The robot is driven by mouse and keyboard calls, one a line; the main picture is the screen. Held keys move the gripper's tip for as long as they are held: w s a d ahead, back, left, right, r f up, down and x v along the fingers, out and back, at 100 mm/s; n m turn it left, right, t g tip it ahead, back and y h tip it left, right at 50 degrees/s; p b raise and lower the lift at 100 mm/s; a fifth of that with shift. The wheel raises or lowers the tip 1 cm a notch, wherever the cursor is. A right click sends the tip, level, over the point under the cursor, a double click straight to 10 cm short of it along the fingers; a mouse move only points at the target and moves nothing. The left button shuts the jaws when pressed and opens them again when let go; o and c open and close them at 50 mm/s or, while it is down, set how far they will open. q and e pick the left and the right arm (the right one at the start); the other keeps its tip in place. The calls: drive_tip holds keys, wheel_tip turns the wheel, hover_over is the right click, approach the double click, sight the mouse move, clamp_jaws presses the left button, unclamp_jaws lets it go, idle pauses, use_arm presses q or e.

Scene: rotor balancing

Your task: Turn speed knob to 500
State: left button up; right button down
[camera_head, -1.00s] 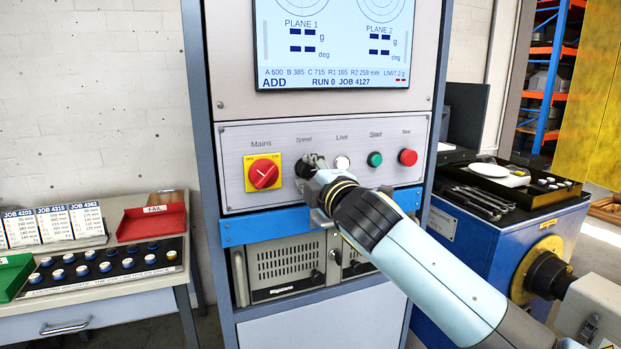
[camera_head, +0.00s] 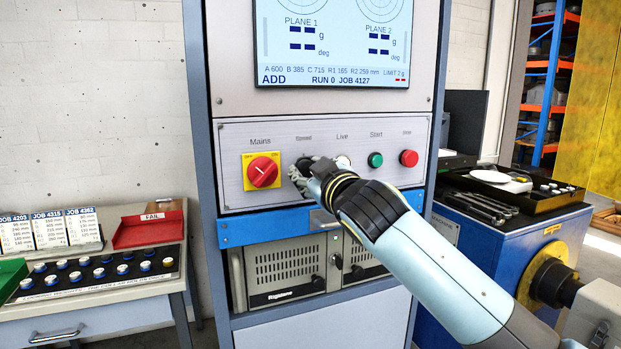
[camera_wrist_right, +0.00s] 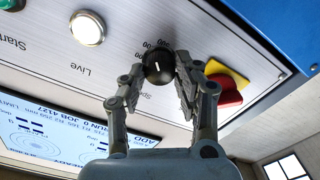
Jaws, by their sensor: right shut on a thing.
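The black speed knob (camera_wrist_right: 158,68) sits on the grey control panel (camera_head: 230,135) between the Mains switch and the Live lamp. In the right wrist view it has a white pointer line, and parts of a printed number scale show around it. My right gripper (camera_wrist_right: 160,85) is shut on the knob, with a finger on either side. In the head view the right gripper (camera_head: 303,177) hides most of the knob. The exact value under the pointer is too small to read. My left gripper is not in view.
The red Mains switch (camera_head: 263,172) on its yellow plate is left of the knob. The Live lamp (camera_wrist_right: 88,28), green Start button (camera_head: 375,160) and red button (camera_head: 409,158) are to the right. The screen (camera_head: 335,40) is above. A red tray (camera_head: 150,229) stands at left.

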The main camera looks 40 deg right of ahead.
drive_tip(key=shift+f+m+b, duration=0.2)
drive_tip(key=shift+m+b, duration=0.5)
drive_tip(key=shift+m, duration=1.6)
drive_tip(key=c, duration=1)
unclamp_jaws()
drive_tip(key=shift+o, duration=0.2)
drive_tip(key=shift+r, duration=0.1)
drive_tip(key=v, duration=1.2)
